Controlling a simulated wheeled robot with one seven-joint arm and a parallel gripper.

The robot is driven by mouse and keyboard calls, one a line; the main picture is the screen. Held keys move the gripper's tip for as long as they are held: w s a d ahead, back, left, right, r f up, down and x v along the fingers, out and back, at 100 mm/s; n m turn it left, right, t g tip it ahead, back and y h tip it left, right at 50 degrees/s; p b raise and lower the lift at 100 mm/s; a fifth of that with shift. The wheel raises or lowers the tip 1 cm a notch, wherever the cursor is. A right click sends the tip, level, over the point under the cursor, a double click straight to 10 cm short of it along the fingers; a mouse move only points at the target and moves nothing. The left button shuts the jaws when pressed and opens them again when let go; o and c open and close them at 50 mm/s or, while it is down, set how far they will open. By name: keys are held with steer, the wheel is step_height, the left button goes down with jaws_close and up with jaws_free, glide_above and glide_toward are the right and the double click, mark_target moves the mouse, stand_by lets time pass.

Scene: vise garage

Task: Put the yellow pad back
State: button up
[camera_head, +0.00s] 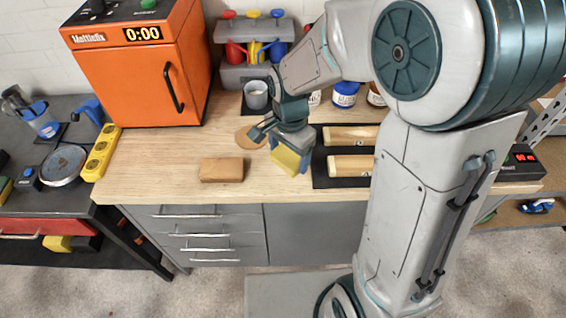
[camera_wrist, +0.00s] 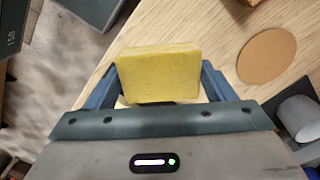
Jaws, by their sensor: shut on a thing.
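The yellow pad (camera_head: 285,159) is held in my gripper (camera_head: 292,160) over the wooden workbench, close to its front edge. In the wrist view the yellow pad (camera_wrist: 158,73) is a flat rectangular block between the two blue fingers of my gripper (camera_wrist: 160,85), which touch it at both sides. A round tan disc (camera_head: 251,137) lies on the bench behind and left of the pad; it also shows in the wrist view (camera_wrist: 266,56). A brown block (camera_head: 222,170) lies on the bench to the left. I cannot tell the exact height of the pad above the bench.
A grey cup (camera_head: 256,95) stands behind the disc. An orange oven-like box (camera_head: 137,75) stands at the back left. A dark tray (camera_head: 320,177) with wooden pieces lies right of my gripper. The bench (camera_head: 155,170) is clear at the front left.

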mark_target(282, 174)
steer(key=shift+w+a+f, duration=0.2)
steer(key=shift+a+f, duration=0.3)
steer(key=shift+a, duration=0.3)
steer(key=shift+f, duration=2)
steer(key=shift+f, duration=0.25)
steer(key=o, duration=1)
steer(key=shift+r, duration=0.1)
steer(key=shift+c, duration=0.2)
